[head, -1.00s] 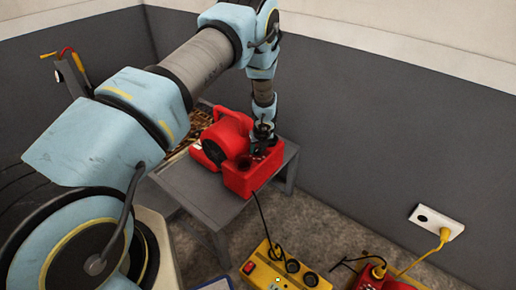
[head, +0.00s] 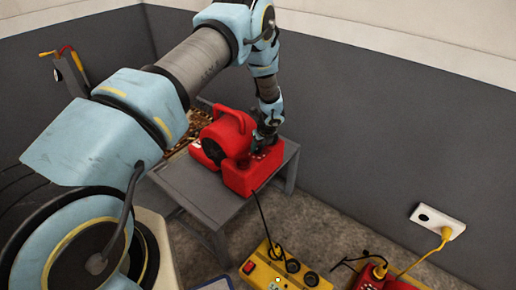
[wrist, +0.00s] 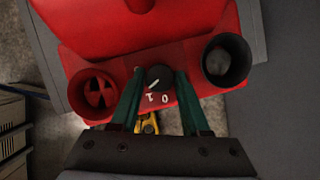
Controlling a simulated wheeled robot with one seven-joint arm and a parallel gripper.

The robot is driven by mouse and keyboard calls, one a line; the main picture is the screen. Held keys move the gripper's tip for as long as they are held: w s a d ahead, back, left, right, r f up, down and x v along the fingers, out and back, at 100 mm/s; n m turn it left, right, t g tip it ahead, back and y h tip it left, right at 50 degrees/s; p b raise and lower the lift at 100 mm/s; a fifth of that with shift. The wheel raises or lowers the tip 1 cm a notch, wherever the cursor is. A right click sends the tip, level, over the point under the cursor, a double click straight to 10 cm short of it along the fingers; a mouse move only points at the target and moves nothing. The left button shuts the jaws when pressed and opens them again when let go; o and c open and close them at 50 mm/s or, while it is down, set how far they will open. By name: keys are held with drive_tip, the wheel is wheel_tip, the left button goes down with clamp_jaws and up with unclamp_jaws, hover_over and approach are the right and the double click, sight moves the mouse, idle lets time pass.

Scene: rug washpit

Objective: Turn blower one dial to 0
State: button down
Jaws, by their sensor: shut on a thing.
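The red blower (head: 232,135) sits on a grey table, and its red body also fills the top of the wrist view (wrist: 130,38). Its dial (wrist: 159,76) is a dark round knob with a white pointer line slanting toward the lower left. White marks 1 and 0 show below the knob, with 1 left of 0. My gripper (wrist: 160,80) has its teal fingers on either side of the knob, shut on it. In the head view my gripper (head: 264,145) reaches down onto the blower's right part, and the dial is hidden there.
A yellow power box (head: 285,272) with a cable stands on the floor. A wall socket (head: 437,221) with a yellow plug is at right.

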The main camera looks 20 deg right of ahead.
drive_tip(key=n+b, duration=0.1)
drive_tip(key=n+y+b, duration=0.1)
drive_tip(key=n+b, duration=0.1)
drive_tip(key=shift+d+f+n, duration=0.2)
drive_tip(key=shift+f+n, duration=0.05)
drive_tip(key=shift+n, duration=0.15)
drive_tip(key=n+g+y+b, duration=0.1)
drive_tip(key=n+b, duration=0.2)
drive_tip(key=shift+w+n+y, duration=0.1)
drive_tip(key=shift+n+y, duration=0.2)
drive_tip(key=n+g+b, duration=0.1)
drive_tip(key=n+b, duration=0.2)
drive_tip(key=shift+d+y, duration=0.1)
drive_tip(key=shift+y, duration=0.2)
drive_tip(key=shift+w+r+n+g+b, duration=0.15)
drive_tip(key=shift+n+g+b, duration=0.35)
drive_tip(key=shift+n+b, duration=0.5)
drive_tip(key=shift+r+n, duration=0.1)
drive_tip(key=shift+n, duration=0.2)
drive_tip(key=shift+c, duration=1.9)
unclamp_jaws()
